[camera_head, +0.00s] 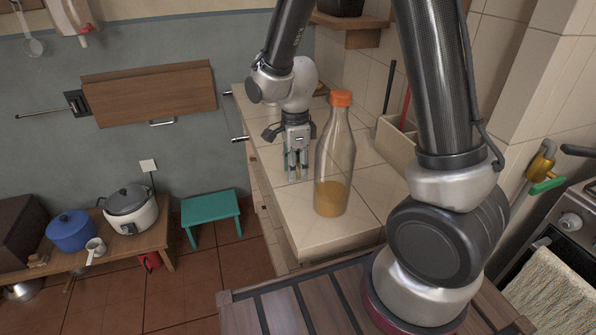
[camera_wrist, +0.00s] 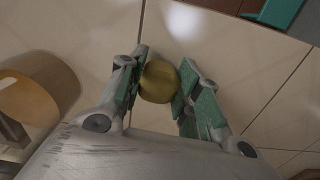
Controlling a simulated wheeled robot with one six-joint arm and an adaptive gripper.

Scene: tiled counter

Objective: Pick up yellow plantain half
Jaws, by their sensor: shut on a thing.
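The yellow plantain half (camera_wrist: 159,81) shows in the wrist view as a rounded, dull yellow-brown piece between the green pads of my gripper (camera_wrist: 158,85). Both pads touch its sides, so the gripper is shut on it. In the head view my gripper (camera_head: 297,165) points down at the tiled counter, just left of the bottle. The plantain is mostly hidden by the fingers there. I cannot tell whether it still touches the counter.
A clear bottle (camera_head: 333,165) with an orange cap and orange liquid stands close to the right of my gripper. A beige holder (camera_head: 398,147) with utensils stands behind it, by the wall. The counter's front edge (camera_head: 335,247) is near; front tiles are clear.

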